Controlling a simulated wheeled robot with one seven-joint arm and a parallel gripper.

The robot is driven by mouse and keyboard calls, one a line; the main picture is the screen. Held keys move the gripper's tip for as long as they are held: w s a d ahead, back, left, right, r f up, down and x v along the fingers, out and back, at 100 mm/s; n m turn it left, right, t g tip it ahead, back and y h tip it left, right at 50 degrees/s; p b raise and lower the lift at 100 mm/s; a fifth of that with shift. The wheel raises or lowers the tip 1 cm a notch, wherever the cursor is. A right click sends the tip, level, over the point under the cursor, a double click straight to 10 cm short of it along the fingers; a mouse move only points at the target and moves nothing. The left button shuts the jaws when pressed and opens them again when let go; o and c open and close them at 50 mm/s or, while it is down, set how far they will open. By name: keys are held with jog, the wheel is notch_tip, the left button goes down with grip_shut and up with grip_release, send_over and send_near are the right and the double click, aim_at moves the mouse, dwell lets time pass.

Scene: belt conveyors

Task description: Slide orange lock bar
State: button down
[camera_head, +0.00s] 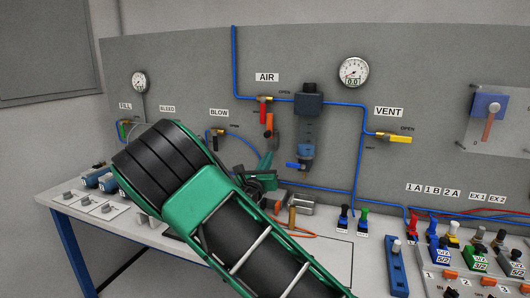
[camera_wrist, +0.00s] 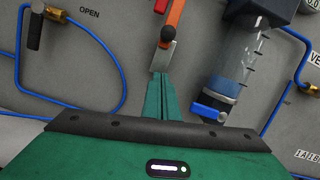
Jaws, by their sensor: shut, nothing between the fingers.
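The orange lock bar (camera_head: 270,124) hangs upright on the grey panel just right of the AIR valve's red handle (camera_head: 263,115). In the wrist view the orange bar (camera_wrist: 173,20) shows at the top centre, with a grey metal piece (camera_wrist: 162,57) at its lower end. My gripper (camera_head: 268,158) is just below the bar in the head view. In the wrist view the green fingers of my gripper (camera_wrist: 161,77) are together and empty, with their tips at the grey piece's lower edge. I cannot tell whether they touch it.
A clear filter bowl (camera_head: 307,135) with a blue lever (camera_wrist: 209,112) hangs close to the right of my fingers. Blue tubing (camera_head: 235,60) runs along the panel. The VENT valve (camera_head: 394,138) is farther right. Valves and fittings stand on the bench below.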

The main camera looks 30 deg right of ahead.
jog(key=v, duration=0.9)
